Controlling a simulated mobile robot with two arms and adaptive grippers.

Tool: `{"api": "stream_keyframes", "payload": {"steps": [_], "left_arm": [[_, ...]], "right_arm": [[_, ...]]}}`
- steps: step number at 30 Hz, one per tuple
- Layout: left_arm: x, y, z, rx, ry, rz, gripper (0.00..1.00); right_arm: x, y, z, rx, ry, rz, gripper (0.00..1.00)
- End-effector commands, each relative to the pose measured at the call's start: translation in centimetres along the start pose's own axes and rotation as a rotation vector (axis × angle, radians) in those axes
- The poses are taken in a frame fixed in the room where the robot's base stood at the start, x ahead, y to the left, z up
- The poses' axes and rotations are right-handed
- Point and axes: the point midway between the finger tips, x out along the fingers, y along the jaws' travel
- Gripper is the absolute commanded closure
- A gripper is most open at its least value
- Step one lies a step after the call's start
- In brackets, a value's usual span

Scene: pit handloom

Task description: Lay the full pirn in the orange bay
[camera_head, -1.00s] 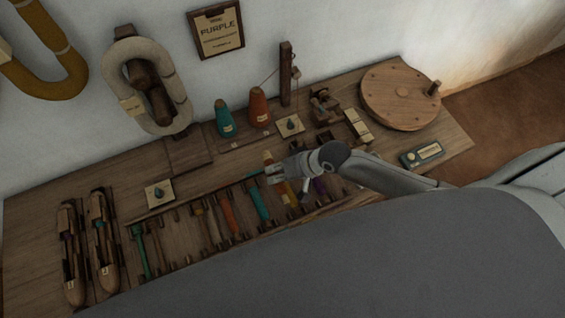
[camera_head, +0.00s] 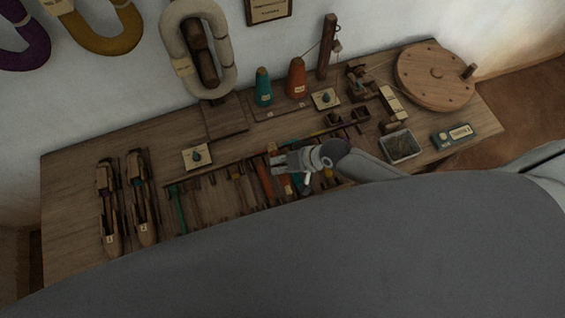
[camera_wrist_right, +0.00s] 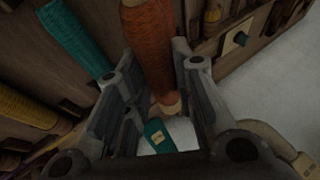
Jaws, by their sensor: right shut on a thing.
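My right gripper (camera_head: 277,163) is over the back edge of the pirn rack (camera_head: 172,187) in the head view. In the right wrist view its two fingers (camera_wrist_right: 152,92) stand on either side of a thickly wound orange-red pirn (camera_wrist_right: 149,45), shut on it. The pirn's pale end shows between the fingers. In the head view orange thread (camera_head: 285,185) shows just below the gripper. A teal pirn (camera_head: 300,185) lies to its right, also seen in the wrist view (camera_wrist_right: 75,38). I cannot tell which bay is the orange one. My left gripper is not in view.
Two wooden shuttles (camera_head: 143,203) lie left of the rack. Teal (camera_head: 263,88) and orange (camera_head: 297,78) yarn cones stand behind it. A grey tray (camera_head: 401,146) and a round wooden wheel (camera_head: 436,77) are to the right. My arm hides part of the rack.

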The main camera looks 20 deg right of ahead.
Motion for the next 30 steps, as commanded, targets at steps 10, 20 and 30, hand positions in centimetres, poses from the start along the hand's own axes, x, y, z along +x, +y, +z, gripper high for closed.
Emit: {"api": "stream_keyframes", "payload": {"steps": [10,20,30], "left_arm": [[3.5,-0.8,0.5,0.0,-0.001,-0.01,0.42],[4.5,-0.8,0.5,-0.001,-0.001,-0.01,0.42],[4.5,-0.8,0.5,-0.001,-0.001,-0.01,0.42]], "right_arm": [[3.0,1.8,1.2,0.0,0.0,0.0,1.0],[4.6,2.6,1.9,0.0,0.001,-0.001,1.0],[4.6,2.7,1.9,0.0,0.001,-0.001,1.0]]}}
